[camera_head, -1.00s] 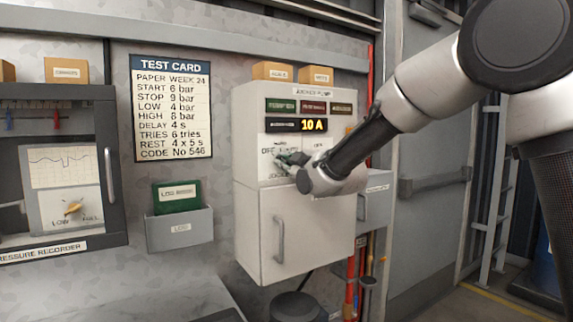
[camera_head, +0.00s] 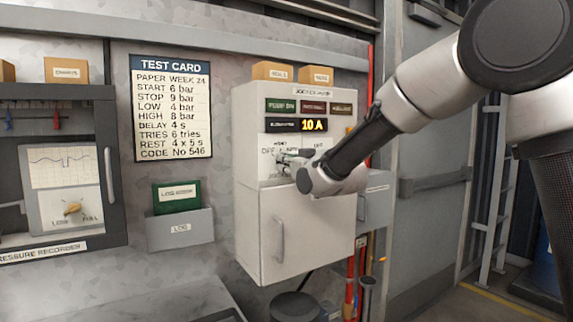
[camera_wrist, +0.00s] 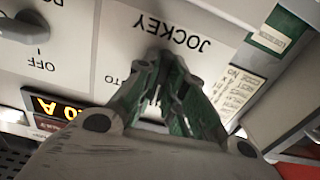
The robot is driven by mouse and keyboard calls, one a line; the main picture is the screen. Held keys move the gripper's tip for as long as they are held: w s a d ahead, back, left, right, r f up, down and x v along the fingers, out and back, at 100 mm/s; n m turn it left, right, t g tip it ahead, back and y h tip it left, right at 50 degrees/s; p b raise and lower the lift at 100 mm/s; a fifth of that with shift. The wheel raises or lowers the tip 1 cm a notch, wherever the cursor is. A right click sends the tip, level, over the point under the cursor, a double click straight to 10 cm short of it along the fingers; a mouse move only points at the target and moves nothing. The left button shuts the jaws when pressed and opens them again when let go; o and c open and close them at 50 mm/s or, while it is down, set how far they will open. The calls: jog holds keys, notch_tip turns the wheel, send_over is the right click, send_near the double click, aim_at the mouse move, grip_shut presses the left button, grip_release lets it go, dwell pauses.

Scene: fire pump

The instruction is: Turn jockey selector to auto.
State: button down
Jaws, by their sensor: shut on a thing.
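The jockey selector is on the white pump panel (camera_head: 262,167), below the amber "10 A" display (camera_head: 311,125). My gripper (camera_head: 283,158) reaches it from the right. In the wrist view my gripper (camera_wrist: 166,58) has its green-padded fingers closed together just beside the inverted "JOCKEY" label (camera_wrist: 173,33). The selector knob is between the fingertips and almost wholly hidden, so I cannot read where it points. Part of the "AUTO" label (camera_wrist: 121,81) shows beside the fingers. The display also shows in the wrist view (camera_wrist: 55,106).
Another grey knob (camera_wrist: 24,27) with an "OFF" label sits nearby on the panel. The test card (camera_head: 173,108) and log holder (camera_head: 180,230) are on the wall to the left. A white door with a handle (camera_head: 279,240) is below the panel.

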jog(key=shift+m, duration=5.1)
jog(key=shift+f, duration=0.1)
jog(key=c, duration=1.5)
grip_release()
jog(key=v, duration=1.2)
